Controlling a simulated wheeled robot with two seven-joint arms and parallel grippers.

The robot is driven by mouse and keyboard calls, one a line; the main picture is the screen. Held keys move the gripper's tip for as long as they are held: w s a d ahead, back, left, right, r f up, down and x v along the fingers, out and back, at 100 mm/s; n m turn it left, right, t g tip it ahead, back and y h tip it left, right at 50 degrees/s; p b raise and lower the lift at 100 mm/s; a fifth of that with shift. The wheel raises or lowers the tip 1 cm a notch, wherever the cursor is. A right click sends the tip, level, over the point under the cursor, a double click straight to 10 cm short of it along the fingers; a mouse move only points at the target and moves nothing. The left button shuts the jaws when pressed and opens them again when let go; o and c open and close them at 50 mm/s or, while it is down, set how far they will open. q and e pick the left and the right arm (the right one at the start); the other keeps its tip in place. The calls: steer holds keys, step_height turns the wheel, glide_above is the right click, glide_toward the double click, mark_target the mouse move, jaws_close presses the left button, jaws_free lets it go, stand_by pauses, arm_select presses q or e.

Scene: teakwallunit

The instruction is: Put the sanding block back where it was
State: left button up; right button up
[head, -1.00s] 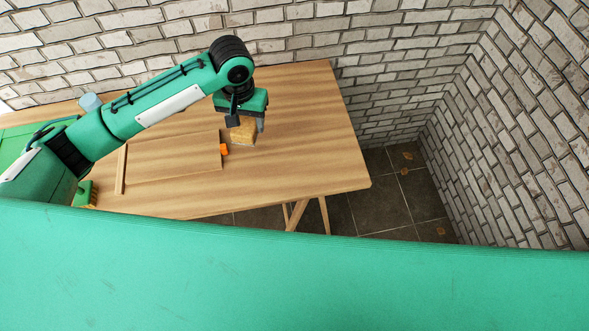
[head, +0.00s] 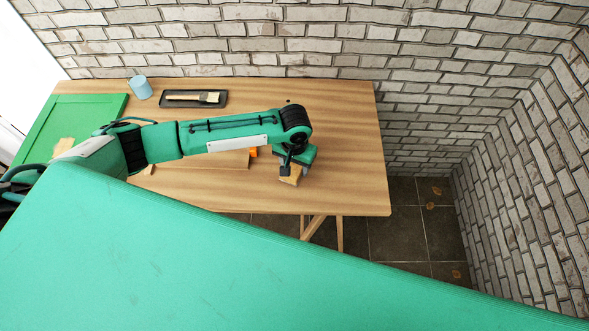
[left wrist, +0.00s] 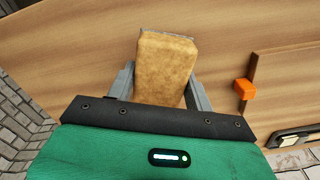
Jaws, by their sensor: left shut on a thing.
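The sanding block (head: 289,177) is a tan, worn block with a grey layer at its far end. In the left wrist view the block (left wrist: 165,68) sits between the two grey fingers of my left gripper (left wrist: 160,80), which is shut on it. In the head view my left gripper (head: 294,167) points down over the right part of the wooden table (head: 345,160), near its front edge. Whether the block touches the tabletop I cannot tell. My right gripper is not in view.
An orange piece (head: 253,152) sits at the edge of a flat wooden panel (head: 235,160), left of the block. A dark tray (head: 166,100) with a brush, a blue cup (head: 140,87) and a green panel (head: 65,115) lie farther back and left. The table's right end is clear.

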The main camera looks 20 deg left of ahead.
mark_target(295, 171)
arm_select(q)
step_height(295, 171, down, 4)
steer(key=shift+f+p, duration=0.1)
steer(key=shift+p, duration=0.25)
steer(key=o, duration=0.9)
steer(key=shift+o, duration=0.2)
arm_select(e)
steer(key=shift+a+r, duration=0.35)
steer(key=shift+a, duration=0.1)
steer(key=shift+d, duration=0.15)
arm_select(q)
steer(key=shift+r, duration=0.35)
step_height(295, 171, up, 10)
steer(key=shift+r+b, duration=0.25)
steer(key=shift+b, duration=0.75)
steer(key=shift+r, duration=0.5)
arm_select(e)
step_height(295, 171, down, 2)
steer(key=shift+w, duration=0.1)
